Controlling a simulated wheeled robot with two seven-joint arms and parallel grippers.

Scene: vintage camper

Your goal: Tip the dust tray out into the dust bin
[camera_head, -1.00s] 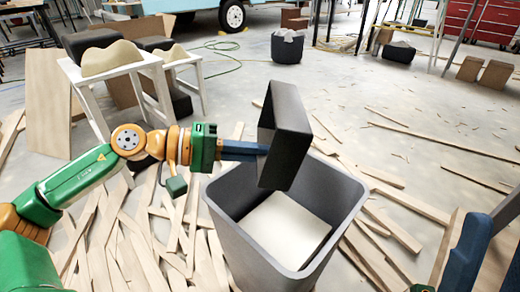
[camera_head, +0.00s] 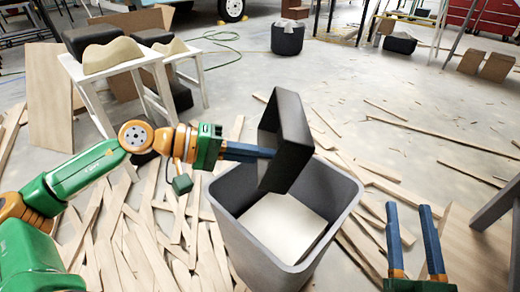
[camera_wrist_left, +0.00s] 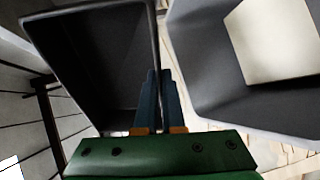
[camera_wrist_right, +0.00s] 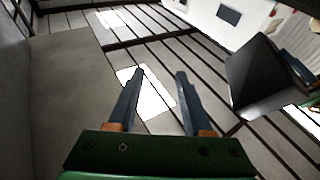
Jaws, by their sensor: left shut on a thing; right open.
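The dust tray (camera_head: 289,140) is a dark open box, held on edge above the dust bin with its open side facing left. My left gripper (camera_head: 262,152) is shut on its wall; the tray's empty-looking inside shows in the left wrist view (camera_wrist_left: 95,60). The dust bin (camera_head: 232,222) is a grey open-topped bin on the floor under the tray, with a pale cream surface inside. It also shows in the left wrist view (camera_wrist_left: 195,75). My right gripper (camera_head: 408,207) is open and empty, right of the bin. The tray also shows in the right wrist view (camera_wrist_right: 262,80).
Loose wooden strips (camera_head: 175,240) litter the floor around the bin. White stools (camera_head: 125,75) stand at the back left beside a leaning wooden board (camera_head: 48,105). A dark bucket (camera_head: 287,40) stands at the back. The floor behind the tray is mostly clear.

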